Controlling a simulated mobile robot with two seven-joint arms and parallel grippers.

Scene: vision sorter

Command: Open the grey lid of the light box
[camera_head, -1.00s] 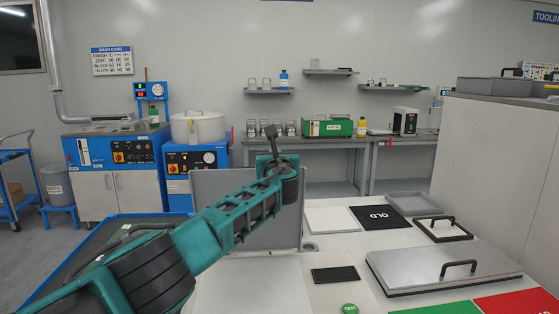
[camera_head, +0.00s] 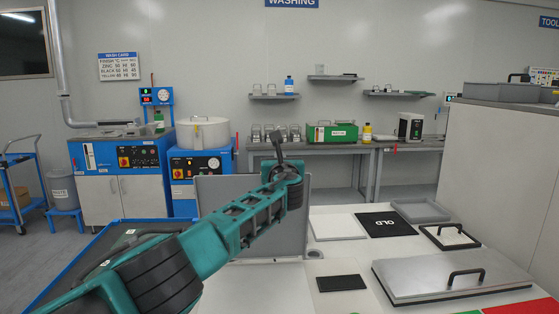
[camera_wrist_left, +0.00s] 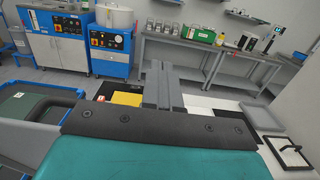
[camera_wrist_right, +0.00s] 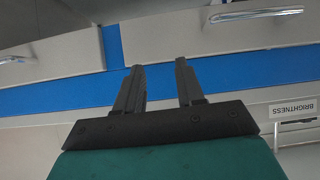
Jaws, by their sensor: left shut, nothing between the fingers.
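A grey panel (camera_head: 237,188) stands upright at the back of a pale flat surface (camera_head: 262,285) in the head view. It looks like the light box's lid standing raised, but my left arm covers part of it and the hinge is unclear. My left gripper (camera_head: 274,138) is above the panel's top edge, pointing up and away. Its fingers (camera_wrist_left: 162,80) are closed together and empty in the left wrist view. I cannot tell whether the arm touches the panel. My right gripper (camera_wrist_right: 160,82) shows only in its wrist view, fingers apart and empty, facing a cabinet front.
A flat grey plate with a black handle (camera_head: 425,274) lies at right. A dark pad (camera_head: 341,283), a black "OLD" mat (camera_head: 384,225) and a framed tray (camera_head: 450,237) lie on the table. A blue-rimmed tray (camera_head: 72,268) is at left. A BRIGHTNESS label (camera_wrist_right: 292,109) shows near my right gripper.

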